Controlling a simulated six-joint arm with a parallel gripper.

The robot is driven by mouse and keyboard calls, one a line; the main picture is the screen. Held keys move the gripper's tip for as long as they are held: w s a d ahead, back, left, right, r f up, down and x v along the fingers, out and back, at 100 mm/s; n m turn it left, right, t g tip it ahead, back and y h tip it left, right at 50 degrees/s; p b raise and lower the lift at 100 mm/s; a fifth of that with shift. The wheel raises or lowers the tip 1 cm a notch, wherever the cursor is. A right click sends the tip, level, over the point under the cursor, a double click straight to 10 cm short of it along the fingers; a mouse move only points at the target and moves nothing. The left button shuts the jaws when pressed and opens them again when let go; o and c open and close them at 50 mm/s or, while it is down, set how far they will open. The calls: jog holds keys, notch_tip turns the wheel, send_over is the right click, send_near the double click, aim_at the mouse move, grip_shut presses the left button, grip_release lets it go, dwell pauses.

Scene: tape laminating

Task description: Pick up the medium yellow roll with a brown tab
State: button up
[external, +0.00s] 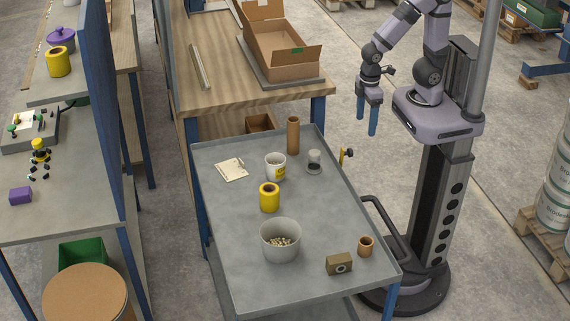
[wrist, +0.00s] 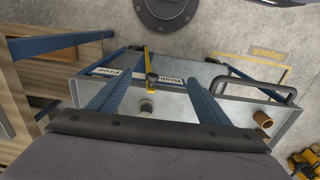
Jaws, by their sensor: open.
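Another yellow roll (external: 58,62) stands on the shelf of the left bench. My gripper (external: 367,126) hangs in the air beyond the cart's right edge, pointing down, its blue fingers apart and empty. It is well away from both rolls. In the wrist view the fingers (wrist: 155,82) frame part of the cart; neither roll can be made out there.
A yellow piece with a dark knob (external: 347,155) sits at the cart's right edge.

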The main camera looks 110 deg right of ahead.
jog(key=w+d+f+n+t+h+b, duration=0.2)
jog(key=w+f+n+h+b, duration=0.3)
jog(key=w+n, duration=0.35)
jog(key=w+d+f+n+t+h+b, duration=0.1)
jog(key=w+d+f+n+h+b, duration=0.2)
jog(key=w+n+b, duration=0.55)
jog(key=n+t+h+b, duration=0.2)
jog(key=n+t+b, duration=0.5)
jog(key=n+t, duration=0.5)
send_over(279, 209)
notch_tip(279, 209, down, 6)
jog(key=shift+s+a+f, duration=0.1)
jog(key=shift+a, duration=0.05)
jog(key=shift+f, duration=0.25)
jog(key=shift+x, duration=3.75)
